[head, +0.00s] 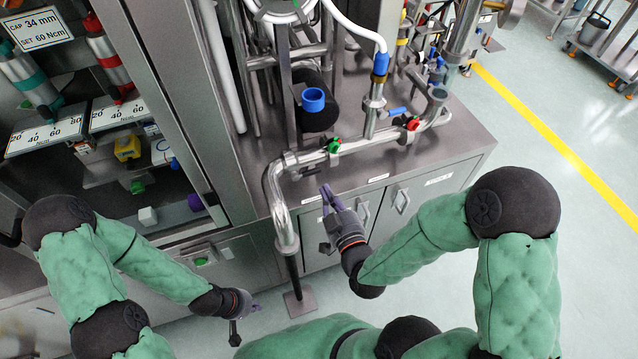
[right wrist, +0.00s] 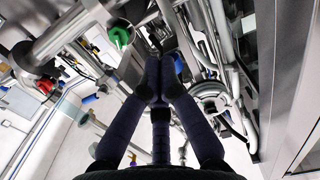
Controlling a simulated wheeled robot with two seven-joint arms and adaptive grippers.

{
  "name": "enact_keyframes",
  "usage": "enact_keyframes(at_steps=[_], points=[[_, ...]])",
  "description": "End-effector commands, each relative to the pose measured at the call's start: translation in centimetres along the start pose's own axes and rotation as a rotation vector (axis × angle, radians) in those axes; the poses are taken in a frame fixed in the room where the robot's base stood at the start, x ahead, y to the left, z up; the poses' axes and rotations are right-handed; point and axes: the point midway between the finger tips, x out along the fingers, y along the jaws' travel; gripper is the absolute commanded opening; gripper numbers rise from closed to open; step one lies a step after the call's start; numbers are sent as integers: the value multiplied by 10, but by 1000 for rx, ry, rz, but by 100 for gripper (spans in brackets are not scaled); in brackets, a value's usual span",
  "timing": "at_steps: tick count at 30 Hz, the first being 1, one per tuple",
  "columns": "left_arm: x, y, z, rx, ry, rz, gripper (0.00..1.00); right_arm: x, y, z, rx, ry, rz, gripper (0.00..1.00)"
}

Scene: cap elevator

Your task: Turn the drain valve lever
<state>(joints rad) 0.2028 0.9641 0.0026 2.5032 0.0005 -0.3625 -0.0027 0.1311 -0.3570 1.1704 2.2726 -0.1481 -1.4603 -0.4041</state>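Two small valve handles sit on the horizontal steel pipe: a green one (head: 334,146) and a red one (head: 413,124). I cannot tell from labels which is the drain valve lever. The right wrist view shows the green handle (right wrist: 121,37) up and left of the fingers, and the red one (right wrist: 35,57) at the far left. My right gripper (head: 328,192) is in front of the pipe, below the green handle and apart from it. Its dark fingers (right wrist: 160,80) come together with nothing seen between them. My left gripper (head: 250,309) hangs low at the left, its fingers too small to read.
The steel pipe (head: 281,205) bends down at the cabinet's front edge. A steel cabinet (head: 460,140) carries a black cylinder (head: 318,118) with a blue ring and more pipework. A framed machine bay with gauges is at the left. Open floor (head: 560,220) lies to the right.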

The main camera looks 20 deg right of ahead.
Motion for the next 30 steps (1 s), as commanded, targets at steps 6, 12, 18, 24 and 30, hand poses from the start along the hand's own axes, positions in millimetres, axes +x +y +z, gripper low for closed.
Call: enact_keyframes(at_steps=[6, 12, 18, 24, 30], points=[[4, -1, 0, 0, 1, 0, 0, 29, -1, -1, -1, 2, -1, 0], [11, -4, -1, 0, 1, 0, 0, 67, 0, 0, -1, 1, -1, 0], [20, -7, -1, 0, 0, 0, 0, 100, -1, 6, -1, -4, -1, 0], [32, -11, -1, 0, 0, 0, 0, 104, 0, 31, -1, -4, 0, 0], [34, -12, -1, 0, 0, 0, 0, 106, 0, 38, -1, -2, 0, 0]])
